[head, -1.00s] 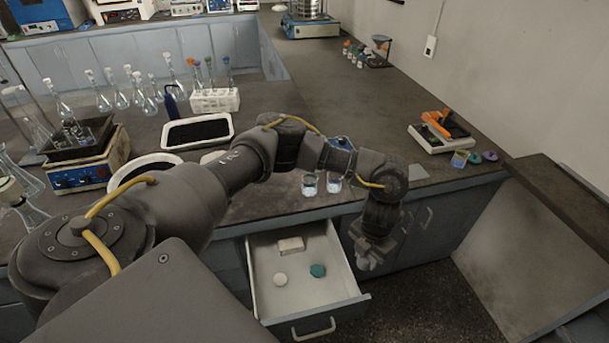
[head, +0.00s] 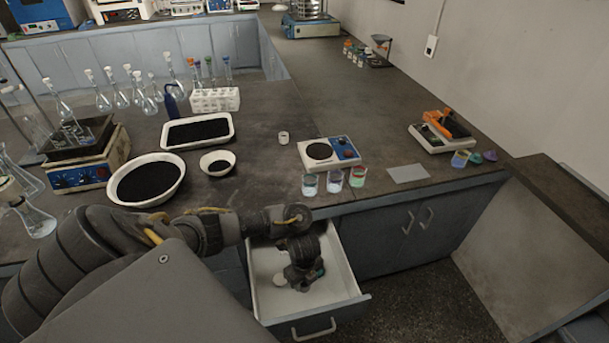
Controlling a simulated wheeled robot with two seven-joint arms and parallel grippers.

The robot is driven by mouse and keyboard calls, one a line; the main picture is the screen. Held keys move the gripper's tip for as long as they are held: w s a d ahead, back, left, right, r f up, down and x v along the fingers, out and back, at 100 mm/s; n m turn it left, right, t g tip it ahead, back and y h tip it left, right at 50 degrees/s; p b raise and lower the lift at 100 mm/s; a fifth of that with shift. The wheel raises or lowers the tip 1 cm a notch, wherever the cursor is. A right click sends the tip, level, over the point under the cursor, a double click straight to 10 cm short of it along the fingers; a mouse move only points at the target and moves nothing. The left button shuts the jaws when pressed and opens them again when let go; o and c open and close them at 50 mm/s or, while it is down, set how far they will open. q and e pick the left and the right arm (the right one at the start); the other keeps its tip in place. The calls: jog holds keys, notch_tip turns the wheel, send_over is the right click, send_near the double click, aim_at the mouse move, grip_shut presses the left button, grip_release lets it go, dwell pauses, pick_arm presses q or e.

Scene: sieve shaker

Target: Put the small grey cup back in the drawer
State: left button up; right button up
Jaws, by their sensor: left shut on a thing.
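My left gripper (head: 302,283) reaches down inside the open drawer (head: 355,290). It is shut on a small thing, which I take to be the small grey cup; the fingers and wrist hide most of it. A white round piece (head: 279,279) lies to the left of the gripper in the drawer. A teal piece (head: 319,272) shows partly just right of the fingers. A small pale cup (head: 283,138) stands on the counter behind. My right gripper is not in view.
Three glass beakers (head: 334,182) stand near the counter edge behind the drawer, by a small hotplate (head: 329,153). A grey flat plate (head: 408,173) lies to their right. Black-filled trays and bowls (head: 148,180) stand at left. The drawer's front right is clear.

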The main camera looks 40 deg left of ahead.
pick_arm(q)
jog(key=b, duration=0.2)
send_over(304, 299)
notch_tip(304, 299, down, 5)
jog(key=shift+f, duration=0.1)
jog(key=shift+f+b, duration=0.95)
jog(key=shift+f, duration=1.35)
jog(key=shift+f, duration=0.1)
jog(key=shift+f, duration=0.15)
jog(key=o, duration=1)
jog(key=shift+c, duration=0.2)
